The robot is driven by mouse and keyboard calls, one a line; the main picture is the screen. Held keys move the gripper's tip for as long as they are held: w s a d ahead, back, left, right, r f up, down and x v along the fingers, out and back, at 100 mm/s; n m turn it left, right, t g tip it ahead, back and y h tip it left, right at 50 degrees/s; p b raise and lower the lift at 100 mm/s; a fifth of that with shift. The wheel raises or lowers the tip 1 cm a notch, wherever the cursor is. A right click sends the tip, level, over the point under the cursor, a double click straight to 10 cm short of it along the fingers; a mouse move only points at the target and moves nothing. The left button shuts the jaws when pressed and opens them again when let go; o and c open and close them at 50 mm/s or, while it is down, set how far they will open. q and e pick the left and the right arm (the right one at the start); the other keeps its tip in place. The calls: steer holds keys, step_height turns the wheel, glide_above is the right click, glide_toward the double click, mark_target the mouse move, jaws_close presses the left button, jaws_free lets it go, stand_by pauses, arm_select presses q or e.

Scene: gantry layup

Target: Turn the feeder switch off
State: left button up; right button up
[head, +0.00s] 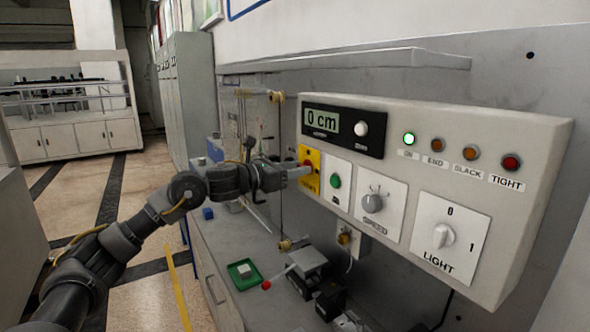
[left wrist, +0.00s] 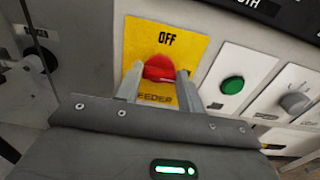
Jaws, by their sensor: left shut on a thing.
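The feeder switch is a red knob (left wrist: 160,68) on a yellow plate (left wrist: 200,48) marked OFF above and FEEDER below. In the head view the yellow plate (head: 314,181) sits at the left end of the beige control box (head: 540,150). My left gripper (head: 299,172) reaches it from the left, and in the left wrist view its two fingers (left wrist: 158,82) are shut on the red knob, one on each side. The fingers hide part of the knob and the plate, so I cannot tell exactly how the knob is turned. My right gripper is not in view.
Right of the switch are a green button (head: 336,181), a grey speed knob (head: 373,203) and a light switch (head: 443,237). The display (head: 322,121) reads 0 cm. The ON lamp (head: 409,138) glows green. A green tray (head: 243,285) lies on the bench below.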

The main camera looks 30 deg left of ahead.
arm_select(q)
steer(key=shift+w+a+f+n+p, duration=0.1)
steer(key=shift+n+p, duration=0.55)
steer(key=shift+n, duration=3.8)
steer(key=shift+a+f+n+p, duration=0.1)
steer(key=shift+n+p, duration=0.55)
steer(key=shift+n, duration=3.8)
steer(key=o, duration=1)
